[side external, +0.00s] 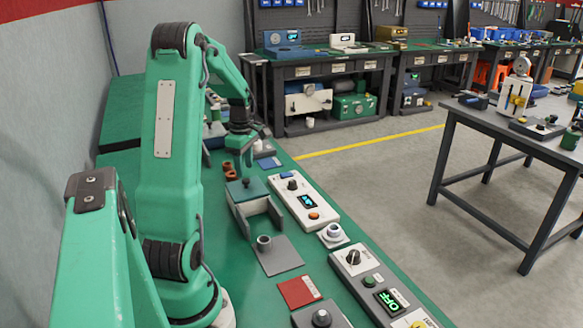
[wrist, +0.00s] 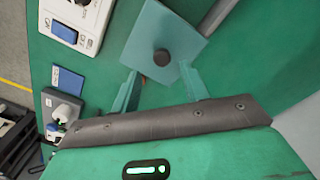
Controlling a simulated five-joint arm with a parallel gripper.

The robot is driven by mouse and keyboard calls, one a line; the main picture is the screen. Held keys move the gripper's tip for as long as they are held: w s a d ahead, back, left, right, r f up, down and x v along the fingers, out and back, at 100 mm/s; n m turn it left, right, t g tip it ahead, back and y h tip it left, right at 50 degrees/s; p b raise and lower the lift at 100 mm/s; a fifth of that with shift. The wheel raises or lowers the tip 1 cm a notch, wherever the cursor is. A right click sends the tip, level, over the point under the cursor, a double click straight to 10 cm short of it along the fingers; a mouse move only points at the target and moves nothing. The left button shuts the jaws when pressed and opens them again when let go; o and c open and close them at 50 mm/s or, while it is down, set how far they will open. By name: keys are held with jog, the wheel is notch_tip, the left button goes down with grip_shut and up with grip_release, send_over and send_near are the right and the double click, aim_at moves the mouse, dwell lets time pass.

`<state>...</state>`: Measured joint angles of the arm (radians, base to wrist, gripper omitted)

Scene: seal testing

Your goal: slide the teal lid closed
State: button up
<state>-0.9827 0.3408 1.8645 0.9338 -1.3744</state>
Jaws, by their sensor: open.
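The teal lid (side external: 246,189) is a flat square plate with a dark round knob, lying at the far end of a grey box (side external: 274,214). The near part of the box looks uncovered between its walls. In the wrist view the lid (wrist: 180,35) lies tilted, its knob just beyond my fingers. My gripper (wrist: 160,76) is open and empty, one finger on either side of the space before the knob. In the side view my gripper (side external: 243,165) hangs above and behind the lid. Contact with the lid cannot be told.
A white control box (side external: 305,201) with a display stands right of the grey box. A grey plate with a round fitting (side external: 277,256), a red plate (side external: 299,291) and a second control box (side external: 372,282) lie nearer. Orange rings (side external: 229,171) lie behind the lid.

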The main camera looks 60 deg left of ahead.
aim_at(248, 179)
jog(key=shift+r, duration=2.1)
jog(key=shift+w+d+r, duration=0.2)
jog(key=shift+w+d, duration=0.05)
jog(key=shift+d, duration=0.1)
jog(key=w+d+r+m+t+y, duration=0.15)
jog(key=d+r+m, duration=0.35)
jog(key=d, duration=0.5)
jog(key=w+d+r+m+t, duration=0.1)
jog(key=w+d+r+m, duration=0.15)
jog(key=d+m, duration=0.6)
jog(key=s+d+m+t, duration=0.1)
jog(key=s+d+m, duration=0.2)
jog(key=d+m, duration=0.3)
jog(key=s+d+m+t+h, duration=0.1)
jog(key=s+d+m+t, duration=0.1)
jog(key=d+m, duration=0.5)
jog(key=s+d, duration=0.1)
jog(key=d, duration=0.2)
jog(key=shift+d+r, duration=0.3)
jog(key=shift+d, duration=0.1)
